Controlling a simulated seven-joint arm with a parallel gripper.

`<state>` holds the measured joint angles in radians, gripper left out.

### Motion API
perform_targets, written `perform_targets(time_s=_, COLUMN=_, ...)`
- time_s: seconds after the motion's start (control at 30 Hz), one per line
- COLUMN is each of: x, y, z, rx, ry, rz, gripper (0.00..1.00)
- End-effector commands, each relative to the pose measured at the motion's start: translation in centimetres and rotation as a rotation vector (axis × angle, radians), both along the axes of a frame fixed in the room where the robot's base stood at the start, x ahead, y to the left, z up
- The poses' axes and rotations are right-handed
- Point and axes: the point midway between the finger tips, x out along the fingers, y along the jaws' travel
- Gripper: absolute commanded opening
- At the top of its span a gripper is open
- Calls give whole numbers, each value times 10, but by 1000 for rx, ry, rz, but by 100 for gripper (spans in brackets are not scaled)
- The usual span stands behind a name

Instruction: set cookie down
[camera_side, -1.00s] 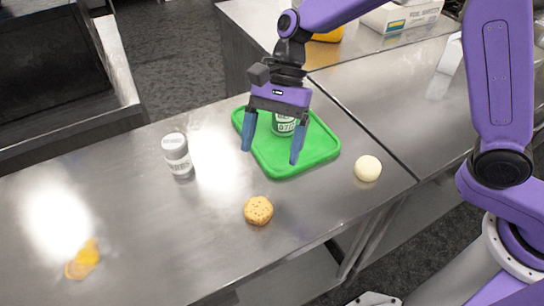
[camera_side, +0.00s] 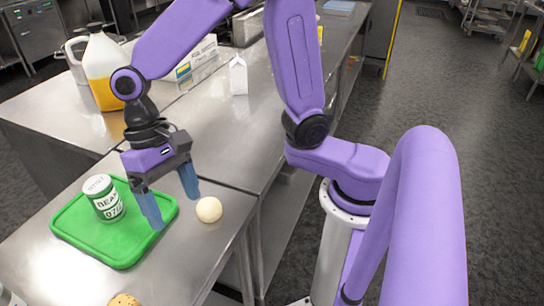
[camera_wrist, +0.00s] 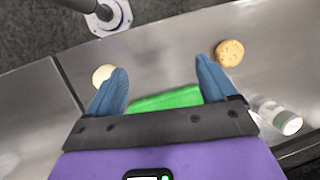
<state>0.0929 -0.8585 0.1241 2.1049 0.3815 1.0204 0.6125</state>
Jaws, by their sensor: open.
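The cookie (camera_side: 124,300) is round and golden brown with dark specks. It lies on the steel table, cut off by the bottom edge of the side view, and shows whole at the upper right of the wrist view (camera_wrist: 230,52). My gripper (camera_side: 172,202) is open and empty, its blue fingers pointing down near the right side of the green tray (camera_side: 75,228). In the wrist view my gripper (camera_wrist: 160,72) has nothing between its fingers but table and tray, and the cookie is beyond the right fingertip, apart from it.
A bean can (camera_side: 104,198) stands on the tray. A pale round ball (camera_side: 209,209) lies right of the tray. A white-lidded container (camera_wrist: 286,122) shows at the wrist view's right. A yellow-filled jug (camera_side: 103,70), carton (camera_side: 196,60) and white packet (camera_side: 238,76) stand farther back.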

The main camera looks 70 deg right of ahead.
Motion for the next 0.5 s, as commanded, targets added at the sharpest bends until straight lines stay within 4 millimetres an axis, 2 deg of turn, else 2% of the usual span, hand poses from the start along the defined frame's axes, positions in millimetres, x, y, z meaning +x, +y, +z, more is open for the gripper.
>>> perform_targets(time_s=0.1, x=-19, y=-28, z=2, rx=5, ry=-64, rz=164, gripper=85)
perform_targets(time_s=0.5, x=-83, y=-118, z=2, rx=13, ry=-258, rz=739, gripper=85)
